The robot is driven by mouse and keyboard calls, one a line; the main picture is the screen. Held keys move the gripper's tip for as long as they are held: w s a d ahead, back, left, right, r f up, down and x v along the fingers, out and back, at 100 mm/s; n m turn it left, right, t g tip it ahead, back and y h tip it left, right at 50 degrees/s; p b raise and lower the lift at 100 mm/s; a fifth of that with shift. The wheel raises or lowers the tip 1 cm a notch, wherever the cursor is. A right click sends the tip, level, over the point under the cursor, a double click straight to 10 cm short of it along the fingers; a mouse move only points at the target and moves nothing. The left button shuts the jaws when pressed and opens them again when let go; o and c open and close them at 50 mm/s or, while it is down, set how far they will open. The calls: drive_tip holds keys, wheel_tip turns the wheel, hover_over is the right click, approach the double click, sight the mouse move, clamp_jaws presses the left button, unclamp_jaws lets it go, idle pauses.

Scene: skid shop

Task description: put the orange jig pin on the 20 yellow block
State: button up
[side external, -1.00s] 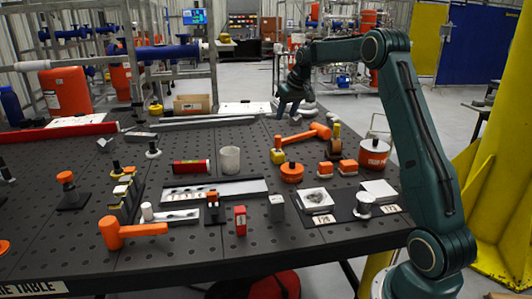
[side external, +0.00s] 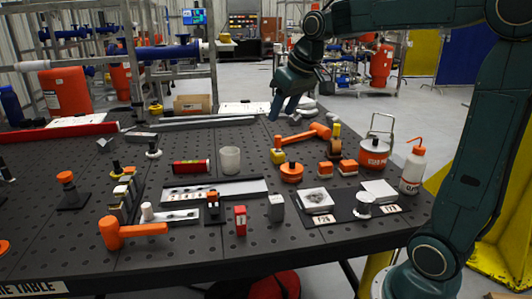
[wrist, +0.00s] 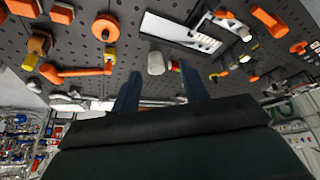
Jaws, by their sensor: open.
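A small orange-topped pin (side external: 66,178) stands upright on a black square base at the left of the table. Another black stand with orange tops (side external: 212,198) is at the front middle. I cannot tell which is the jig pin. A small yellow block (side external: 278,157) with a dark top is right of centre, beside an orange disc. It appears to show in the wrist view (wrist: 110,54); no number is readable. My gripper (side external: 285,110) is above the table's back part, apart from these things. In the wrist view my gripper (wrist: 158,70) is open, with nothing between its fingers.
An orange mallet (side external: 302,135) lies behind the orange disc (side external: 291,172). A white cup (side external: 230,160) stands mid-table; another mallet (side external: 130,231) lies front left. An orange-and-white can (side external: 374,152) and white bottle (side external: 413,170) stand at the right edge.

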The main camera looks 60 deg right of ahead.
drive_tip(key=s+a+f, duration=0.2)
drive_tip(key=s+a, duration=0.1)
drive_tip(key=s, duration=0.3)
drive_tip(key=s+a+f+n, duration=0.1)
drive_tip(key=s+a+f, duration=0.1)
drive_tip(key=s+a, duration=0.2)
drive_tip(key=s+a+f, duration=0.2)
drive_tip(key=s+a, duration=0.2)
drive_tip(key=s, duration=0.6)
drive_tip(key=shift+n+t+y, duration=0.3)
drive_tip(key=shift+n+y, duration=0.1)
drive_tip(key=shift+f, duration=0.1)
